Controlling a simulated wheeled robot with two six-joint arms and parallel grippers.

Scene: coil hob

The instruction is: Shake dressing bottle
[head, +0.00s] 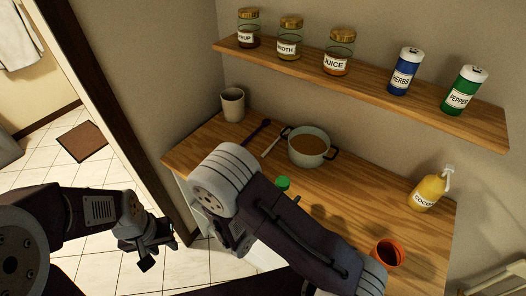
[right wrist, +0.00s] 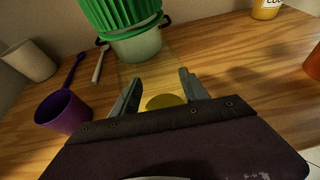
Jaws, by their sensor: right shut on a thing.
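The dressing bottle shows its green ribbed cap (right wrist: 120,14) large and near in the right wrist view; its body looks clear, with yellow (right wrist: 165,102) low between the fingers. In the head view only the green cap (head: 283,183) shows, above my right arm, which hides the rest. My right gripper (right wrist: 155,90) is shut on the bottle, a finger on each side. Its fingers are hidden in the head view. My left gripper (head: 158,250) hangs over the tiled floor left of the counter, apart from everything, and looks open and empty.
On the wooden counter (head: 205,150) stand a two-handled pot (head: 308,156), a beige cup (head: 232,104), a yellow pump bottle (head: 428,191), an orange cup (head: 388,253) and a purple cup (right wrist: 62,112). A shelf (head: 375,92) with jars and shakers runs above.

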